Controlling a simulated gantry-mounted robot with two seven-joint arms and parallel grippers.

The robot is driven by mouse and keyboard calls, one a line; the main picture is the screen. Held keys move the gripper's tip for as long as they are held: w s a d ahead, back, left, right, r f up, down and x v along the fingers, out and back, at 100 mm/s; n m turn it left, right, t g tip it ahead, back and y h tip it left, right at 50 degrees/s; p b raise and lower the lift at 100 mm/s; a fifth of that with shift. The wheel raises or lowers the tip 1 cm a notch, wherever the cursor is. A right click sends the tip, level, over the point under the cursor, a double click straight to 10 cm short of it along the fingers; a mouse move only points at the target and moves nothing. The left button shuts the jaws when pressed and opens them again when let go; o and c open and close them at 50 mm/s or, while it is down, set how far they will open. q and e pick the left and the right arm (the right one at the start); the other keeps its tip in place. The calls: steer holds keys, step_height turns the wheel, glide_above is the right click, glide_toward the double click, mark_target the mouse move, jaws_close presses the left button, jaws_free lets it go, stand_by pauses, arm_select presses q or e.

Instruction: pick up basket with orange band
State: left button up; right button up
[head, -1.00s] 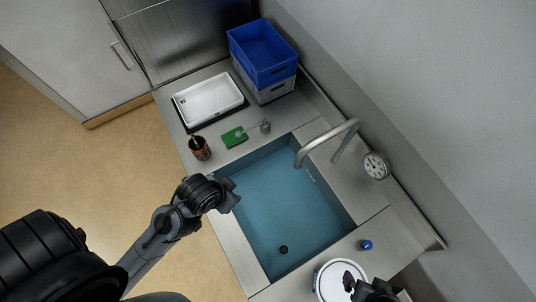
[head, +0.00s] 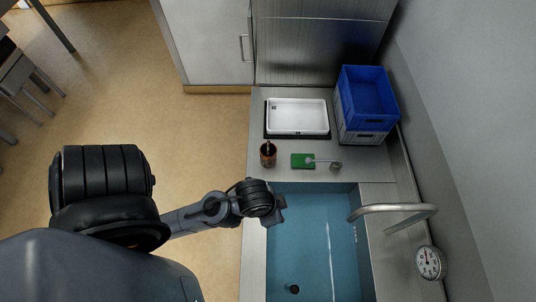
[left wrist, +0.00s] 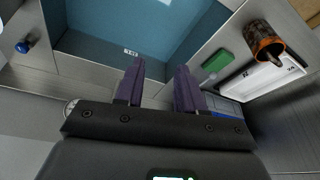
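I see no basket with an orange band in either view. My left gripper (head: 279,207) is over the left edge of the sink basin (head: 312,240) in the head view. In the left wrist view its two purple fingers (left wrist: 159,68) stand apart with nothing between them, so it is open and empty. My right gripper is not in view.
A blue crate (head: 368,92) sits stacked on a grey crate (head: 361,137) at the back right. Beside them are a white tray (head: 297,117), a brown speckled cup (head: 268,154) and a green block (head: 302,161). A faucet (head: 395,208) arches over the sink; a round gauge (head: 430,262) stands beside it.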

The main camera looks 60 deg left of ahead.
arm_select(q)
steer(key=shift+o, duration=0.4)
steer(key=o, duration=1.1)
